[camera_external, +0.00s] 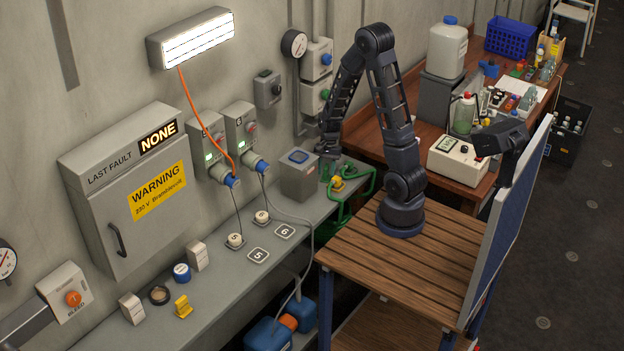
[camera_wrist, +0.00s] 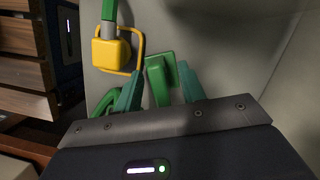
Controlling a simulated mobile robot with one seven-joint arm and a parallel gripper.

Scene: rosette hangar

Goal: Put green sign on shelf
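A small green block-like piece, which looks like the green sign (camera_wrist: 160,78), stands on a grey surface in the wrist view. My gripper (camera_wrist: 158,93) is over it, with one teal finger on each side. The fingers are apart; a gap shows on the left, and I cannot tell whether the right finger touches it. In the external view my gripper (camera_external: 328,165) is low at the far end of the long grey ledge (camera_external: 225,285), beside a grey box. The sign cannot be made out clearly there. Which surface is the shelf is not clear.
Green pipes (camera_external: 362,182) with a yellow part (camera_wrist: 110,54) are close to my gripper. The grey box (camera_external: 297,175) stands beside it. A small yellow stand (camera_external: 182,306) and several small items are on the near ledge. A wooden cart top (camera_external: 400,255) is mostly clear.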

